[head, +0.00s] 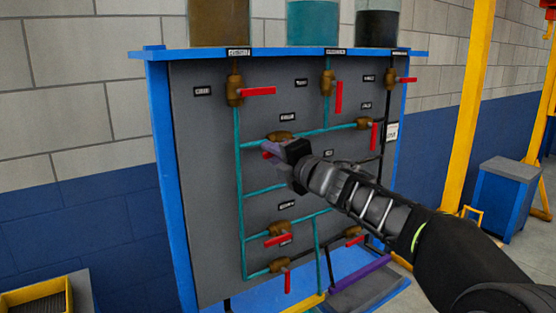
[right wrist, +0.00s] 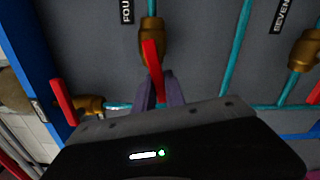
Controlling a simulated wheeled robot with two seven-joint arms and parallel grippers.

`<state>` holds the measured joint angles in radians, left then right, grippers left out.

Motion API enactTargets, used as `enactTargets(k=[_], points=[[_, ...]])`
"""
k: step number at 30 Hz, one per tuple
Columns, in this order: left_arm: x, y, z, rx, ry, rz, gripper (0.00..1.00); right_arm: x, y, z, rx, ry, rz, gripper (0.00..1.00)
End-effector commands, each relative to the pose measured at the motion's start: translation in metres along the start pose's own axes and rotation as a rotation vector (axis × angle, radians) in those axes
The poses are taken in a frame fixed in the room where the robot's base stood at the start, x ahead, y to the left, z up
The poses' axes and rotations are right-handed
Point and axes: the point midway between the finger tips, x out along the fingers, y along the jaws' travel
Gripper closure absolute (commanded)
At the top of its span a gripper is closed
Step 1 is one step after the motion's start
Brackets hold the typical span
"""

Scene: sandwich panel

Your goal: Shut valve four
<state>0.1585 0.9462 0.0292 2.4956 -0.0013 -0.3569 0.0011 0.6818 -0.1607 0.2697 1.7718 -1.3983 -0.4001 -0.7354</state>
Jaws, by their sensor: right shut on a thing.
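Valve four is a brass valve (head: 281,135) on a teal pipe near the middle of the grey panel (head: 203,180). In the right wrist view its brass body (right wrist: 151,27) sits beside a black label partly reading "FOU". Its red handle (right wrist: 152,58) runs roughly along the pipe, slightly tilted. My right gripper (head: 268,150) is at this valve, and its purple fingers (right wrist: 162,90) are shut on the red handle's end. In the head view the gripper hides most of the handle. My left gripper is not in view.
Several other brass valves with red handles surround it, including one at upper left (head: 235,90) and one below (head: 280,230). A valve labelled seven (right wrist: 305,50) shows at right in the wrist view. A blue cabinet (head: 503,195) and yellow post (head: 468,110) stand at right.

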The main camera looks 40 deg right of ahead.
Motion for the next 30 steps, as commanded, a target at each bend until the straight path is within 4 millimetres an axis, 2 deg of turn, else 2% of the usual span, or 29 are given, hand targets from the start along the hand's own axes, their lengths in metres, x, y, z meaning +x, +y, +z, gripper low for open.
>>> enactTargets(k=[1, 9, 30], points=[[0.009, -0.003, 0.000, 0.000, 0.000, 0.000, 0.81, 0.004, -0.007, -0.003, -0.037, 0.004, 0.001, 1.00], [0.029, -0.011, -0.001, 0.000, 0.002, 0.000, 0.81, 0.010, -0.020, -0.001, -0.289, 0.003, 0.000, 1.00], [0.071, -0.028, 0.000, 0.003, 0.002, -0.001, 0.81, 0.010, -0.047, 0.019, -0.955, 0.004, -0.001, 1.00]])
